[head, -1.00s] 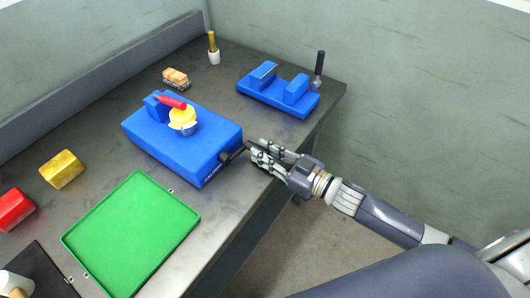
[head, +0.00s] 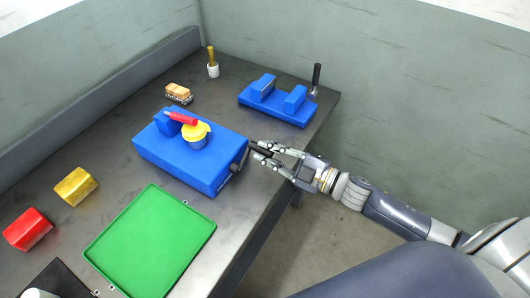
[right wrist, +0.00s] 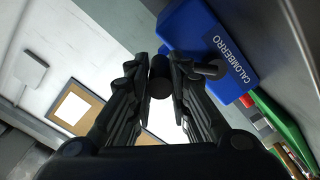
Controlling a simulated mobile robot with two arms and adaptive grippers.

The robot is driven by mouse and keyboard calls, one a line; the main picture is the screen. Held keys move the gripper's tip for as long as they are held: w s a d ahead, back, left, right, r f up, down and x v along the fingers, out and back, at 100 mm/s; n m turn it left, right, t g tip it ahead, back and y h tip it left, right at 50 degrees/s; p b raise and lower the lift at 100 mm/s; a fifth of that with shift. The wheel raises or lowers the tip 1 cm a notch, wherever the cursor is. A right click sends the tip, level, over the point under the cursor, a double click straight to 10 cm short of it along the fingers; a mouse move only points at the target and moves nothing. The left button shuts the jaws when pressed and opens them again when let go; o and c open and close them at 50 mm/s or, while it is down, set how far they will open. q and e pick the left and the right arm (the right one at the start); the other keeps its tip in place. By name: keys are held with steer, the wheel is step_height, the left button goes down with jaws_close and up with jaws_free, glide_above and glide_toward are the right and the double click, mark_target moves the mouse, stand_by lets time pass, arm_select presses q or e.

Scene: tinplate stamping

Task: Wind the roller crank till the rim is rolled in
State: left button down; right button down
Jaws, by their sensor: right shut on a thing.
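The blue roller machine (head: 190,160) stands on the bench, with a red roller (head: 182,118) on top. A round piece with a yellow rim (head: 196,132) sits under the roller. The crank (head: 240,158) is on the machine's right side. My right gripper (head: 260,148) is shut on the crank's handle. In the right wrist view, the dark handle (right wrist: 160,78) sits between the fingers, with the grey crank arm (right wrist: 210,69) beside it and the blue machine (right wrist: 198,35) behind. The fingers partly hide the crank in the head view. My left gripper is not in view.
A green tray (head: 150,240) lies in front of the machine. Yellow (head: 76,186) and red (head: 27,229) blocks are at the left. A blue two-block fixture (head: 279,104) with a black-handled lever stands at the back right. The floor beyond the bench's right edge is free.

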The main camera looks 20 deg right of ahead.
steer(key=s+a+r+n, duration=0.2)
steer(key=s+a+n, duration=0.2)
steer(key=n, duration=0.7)
steer(key=shift+a+r+p, duration=0.4)
steer(key=shift+a+p, duration=0.05)
steer(key=shift+a, duration=0.15)
steer(key=c, duration=1.4)
jaws_free()
steer(key=shift+s, duration=0.1)
steer(key=shift+c, duration=0.2)
steer(key=v, duration=1.2)
